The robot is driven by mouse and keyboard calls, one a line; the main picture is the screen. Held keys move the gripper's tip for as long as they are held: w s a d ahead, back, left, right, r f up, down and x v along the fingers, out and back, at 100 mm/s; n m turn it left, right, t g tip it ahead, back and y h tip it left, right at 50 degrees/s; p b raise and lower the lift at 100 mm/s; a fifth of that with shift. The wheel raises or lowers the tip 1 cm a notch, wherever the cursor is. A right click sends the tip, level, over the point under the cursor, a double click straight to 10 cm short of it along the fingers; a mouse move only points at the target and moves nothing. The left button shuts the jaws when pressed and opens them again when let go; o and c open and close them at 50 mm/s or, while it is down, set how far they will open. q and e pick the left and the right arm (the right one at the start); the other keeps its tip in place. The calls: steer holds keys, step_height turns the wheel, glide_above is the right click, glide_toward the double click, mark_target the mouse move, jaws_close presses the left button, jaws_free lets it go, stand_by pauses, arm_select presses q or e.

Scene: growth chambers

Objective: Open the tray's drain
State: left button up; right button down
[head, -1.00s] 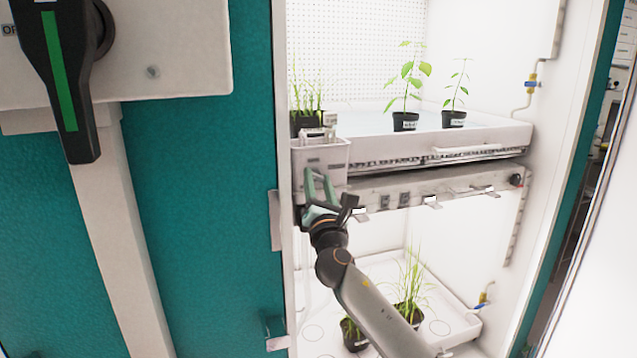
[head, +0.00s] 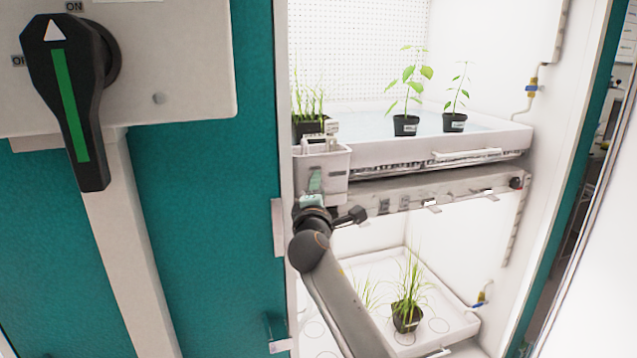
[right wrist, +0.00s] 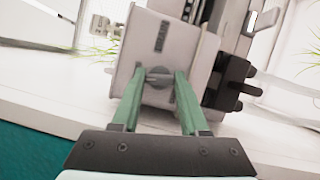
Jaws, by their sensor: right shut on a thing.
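The upper white tray (head: 478,143) holds a sheet of water and potted plants inside the open chamber. A pale drain box (head: 338,160) is at its front left corner. My right gripper (head: 315,180) is at the front of the box. In the wrist view its green fingers (right wrist: 158,84) sit on either side of the knob and are shut on it. The fingertips partly hide the knob. My left gripper is not in view.
A lower tray (head: 455,312) with grassy pots stands below my right arm. A shelf rail (head: 400,194) with clips runs under the upper tray. A dark fitting (right wrist: 232,82) is beside the box.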

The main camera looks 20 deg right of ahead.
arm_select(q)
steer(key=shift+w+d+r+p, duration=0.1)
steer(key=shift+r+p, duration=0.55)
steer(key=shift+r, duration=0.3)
arm_select(e)
steer(key=shift+m+g, duration=0.4)
steer(key=shift+m, duration=0.6)
steer(key=shift+c, duration=2.1)
jaws_free()
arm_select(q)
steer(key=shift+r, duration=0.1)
